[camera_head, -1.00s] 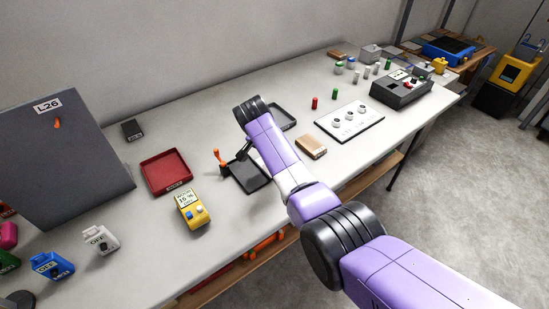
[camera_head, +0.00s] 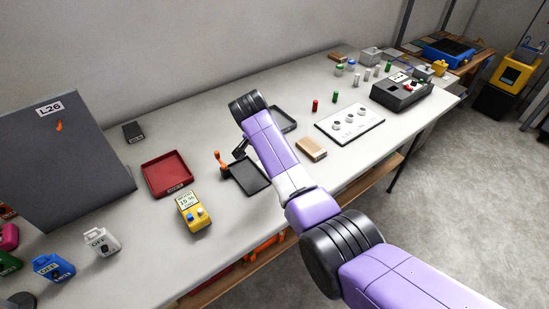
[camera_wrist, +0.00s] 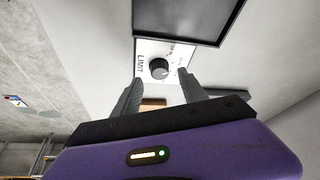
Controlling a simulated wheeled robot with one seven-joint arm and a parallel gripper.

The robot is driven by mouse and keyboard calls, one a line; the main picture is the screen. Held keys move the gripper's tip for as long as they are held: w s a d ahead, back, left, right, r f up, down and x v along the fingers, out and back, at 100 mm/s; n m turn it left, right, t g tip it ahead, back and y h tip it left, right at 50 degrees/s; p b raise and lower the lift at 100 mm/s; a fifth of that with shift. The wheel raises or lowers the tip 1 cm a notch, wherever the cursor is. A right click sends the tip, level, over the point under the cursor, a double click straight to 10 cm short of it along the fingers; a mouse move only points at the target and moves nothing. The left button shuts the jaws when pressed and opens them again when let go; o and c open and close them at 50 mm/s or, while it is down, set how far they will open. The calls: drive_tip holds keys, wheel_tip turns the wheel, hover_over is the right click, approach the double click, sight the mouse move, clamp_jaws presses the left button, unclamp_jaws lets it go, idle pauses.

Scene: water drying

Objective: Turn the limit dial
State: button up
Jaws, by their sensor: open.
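The limit dial (camera_wrist: 159,68) is a round black knob on a white plate (camera_wrist: 145,46) marked LIMIT, seen in the wrist view. My gripper (camera_wrist: 160,76) is open, with one grey finger on each side of the view below the dial. The dial appears between the fingertips and looks apart from both; the exact depth gap is hard to tell.
A dark framed panel or tray (camera_wrist: 188,18) borders the dial plate. On the bench (camera_head: 110,215) are a black tray (camera_head: 250,176) beside an orange-knobbed lever (camera_head: 219,158), a red tray (camera_head: 166,172), a yellow meter (camera_head: 193,211) and a tan block (camera_head: 312,148).

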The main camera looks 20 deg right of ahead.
drive_tip(key=shift+v, duration=2.3)
drive_tip(key=w+a+r+n+t+y, duration=0.1)
drive_tip(key=w+a+r+n+t, duration=0.25)
drive_tip(key=w+r+t, duration=0.35)
drive_tip(key=s+d+f+n+t+y, duration=0.1)
drive_tip(key=s+f+n+t+y, duration=0.15)
drive_tip(key=s, duration=0.75)
drive_tip(key=s+f+n+t+y, duration=0.1)
drive_tip(key=s+f+n+t, duration=0.25)
drive_tip(key=s, duration=0.65)
drive_tip(key=s+d+r, duration=0.2)
drive_tip(key=s, duration=1.8)
drive_tip(key=s+d+r+g+h, duration=0.1)
drive_tip(key=s+d+r, duration=0.1)
drive_tip(key=s, duration=1.7)
drive_tip(key=shift+s+d, duration=0.4)
drive_tip(key=shift+d, duration=0.2)
